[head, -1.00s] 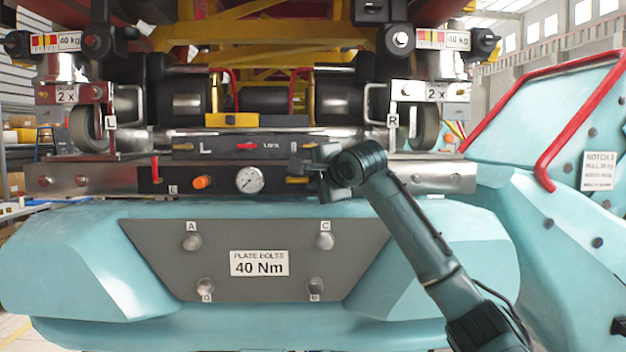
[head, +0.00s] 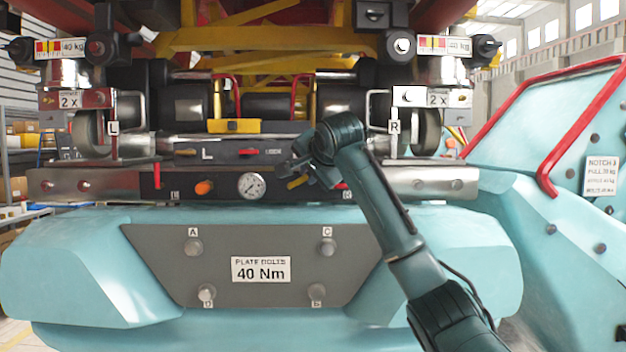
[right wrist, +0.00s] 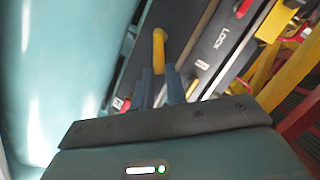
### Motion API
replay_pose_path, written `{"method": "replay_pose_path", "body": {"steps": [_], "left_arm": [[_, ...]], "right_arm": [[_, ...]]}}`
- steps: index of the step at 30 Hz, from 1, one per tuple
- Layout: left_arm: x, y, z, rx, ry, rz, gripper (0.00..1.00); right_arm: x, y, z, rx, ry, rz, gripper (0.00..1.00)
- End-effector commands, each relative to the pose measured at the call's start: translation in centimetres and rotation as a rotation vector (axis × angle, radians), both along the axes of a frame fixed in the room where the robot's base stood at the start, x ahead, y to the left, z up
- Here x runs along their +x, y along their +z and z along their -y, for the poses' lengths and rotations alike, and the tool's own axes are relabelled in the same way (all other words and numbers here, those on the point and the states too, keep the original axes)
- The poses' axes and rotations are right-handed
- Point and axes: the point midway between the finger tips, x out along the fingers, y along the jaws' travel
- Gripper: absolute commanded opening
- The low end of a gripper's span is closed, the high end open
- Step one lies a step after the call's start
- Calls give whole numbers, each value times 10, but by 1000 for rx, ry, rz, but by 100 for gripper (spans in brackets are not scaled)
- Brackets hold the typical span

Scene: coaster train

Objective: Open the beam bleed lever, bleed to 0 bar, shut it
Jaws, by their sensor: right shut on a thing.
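The yellow bleed lever (head: 297,183) sits on the dark front beam, right of the pressure gauge (head: 251,186). It is tilted, with its right end higher in the head view. My right gripper (head: 288,171) is at the lever, and its body hides part of the beam. In the right wrist view the yellow lever (right wrist: 158,48) runs down between the two blue-grey fingertips (right wrist: 160,84), which are shut on it. The gauge has a white dial with a dark needle; its reading is too small to tell. My left gripper is not in view.
An orange knob (head: 204,187) and a red lever (head: 157,176) sit left of the gauge. Another red lever (head: 343,186) is close to the right of my gripper. Above is a panel with a red lock handle (head: 249,152). The grey bolt plate (head: 215,262) below is clear.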

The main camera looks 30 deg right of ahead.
Motion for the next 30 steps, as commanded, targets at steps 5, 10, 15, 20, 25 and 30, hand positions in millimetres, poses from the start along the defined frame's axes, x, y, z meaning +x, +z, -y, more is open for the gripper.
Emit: {"method": "replay_pose_path", "body": {"steps": [5,10,15,20,25,30], "left_arm": [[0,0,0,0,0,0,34],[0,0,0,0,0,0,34],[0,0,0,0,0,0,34],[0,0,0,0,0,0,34],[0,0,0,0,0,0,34],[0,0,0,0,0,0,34]], "right_arm": [[4,5,-7,-142,3,-94,0],[7,11,-13,-280,2,-179,0],[11,15,-19,-418,2,-264,0],[15,18,-25,-548,2,-343,0],[19,19,-31,-673,3,-420,0],[22,19,-37,-778,2,-485,0]]}}
